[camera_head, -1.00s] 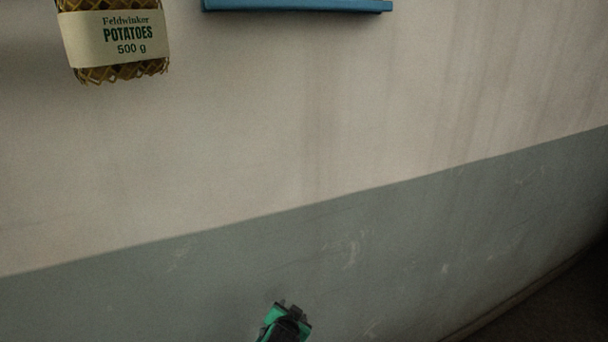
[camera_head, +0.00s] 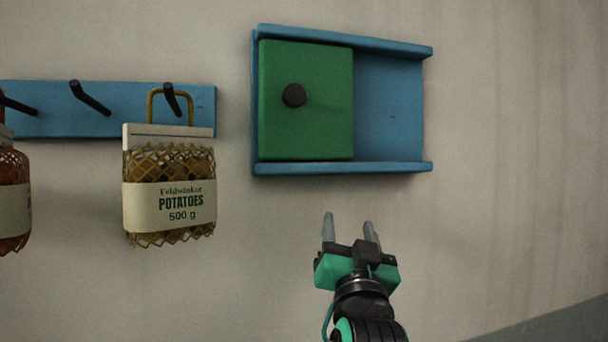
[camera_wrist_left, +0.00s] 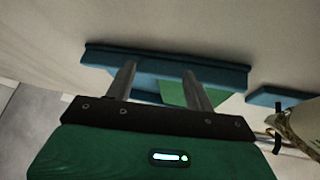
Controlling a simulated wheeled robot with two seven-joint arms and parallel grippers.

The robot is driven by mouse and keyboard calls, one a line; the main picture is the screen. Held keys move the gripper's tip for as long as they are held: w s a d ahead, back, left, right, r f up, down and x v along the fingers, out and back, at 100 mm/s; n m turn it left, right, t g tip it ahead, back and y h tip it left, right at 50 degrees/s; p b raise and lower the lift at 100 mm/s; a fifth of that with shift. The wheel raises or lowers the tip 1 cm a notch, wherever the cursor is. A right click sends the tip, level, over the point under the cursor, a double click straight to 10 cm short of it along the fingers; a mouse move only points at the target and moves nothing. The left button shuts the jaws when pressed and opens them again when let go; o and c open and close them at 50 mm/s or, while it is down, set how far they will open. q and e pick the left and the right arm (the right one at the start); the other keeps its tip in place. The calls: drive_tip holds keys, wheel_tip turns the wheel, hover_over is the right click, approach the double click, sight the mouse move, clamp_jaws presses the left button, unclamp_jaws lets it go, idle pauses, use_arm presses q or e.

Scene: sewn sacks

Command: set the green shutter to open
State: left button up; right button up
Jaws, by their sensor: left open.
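The green shutter (camera_head: 318,125) is a square panel with a round black knob (camera_head: 293,95). It sits at the left end of a blue frame (camera_head: 400,167) on the wall, and the blue backing (camera_head: 388,105) shows bare to its right. My left gripper (camera_head: 350,222) is open and empty below the frame, apart from it, with its fingers pointing up. In the left wrist view the open fingers (camera_wrist_left: 156,80) reach toward the frame's lower rail (camera_wrist_left: 215,70), and part of the green shutter (camera_wrist_left: 185,93) shows between and beyond them. My right gripper is not in view.
A blue rack (camera_head: 50,122) with black hooks is on the wall at left. A net sack of potatoes (camera_head: 170,200) hangs from one hook, left of the frame. Another sack (camera_head: 12,205) is cut off at the left edge. The wall right of the frame is clear.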

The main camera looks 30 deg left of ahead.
sight(296, 95)
use_arm(q)
drive_tip(key=s+r+n+g+y, duration=0.3)
drive_tip(key=s+r+n+y, duration=0.45)
drive_tip(key=s+r, duration=0.4)
drive_tip(key=shift+m, duration=0.45)
drive_tip(key=p+x, duration=0.2)
drive_tip(key=x, duration=0.2)
drive_tip(key=p+x, duration=0.3)
drive_tip(key=x, duration=0.2)
drive_tip(key=p+x, duration=0.3)
drive_tip(key=x, duration=0.1)
drive_tip(key=shift+w+d+r, duration=0.15)
drive_tip(key=shift+w+r, duration=0.05)
drive_tip(key=shift+r, duration=0.2)
drive_tip(key=shift+w+a+r+p, duration=0.3)
drive_tip(key=shift+a+r+p, duration=0.05)
drive_tip(key=shift+a+p, duration=0.15)
clamp_jaws()
drive_tip(key=shift+w+d+f, duration=0.1)
drive_tip(key=shift+w, duration=0.05)
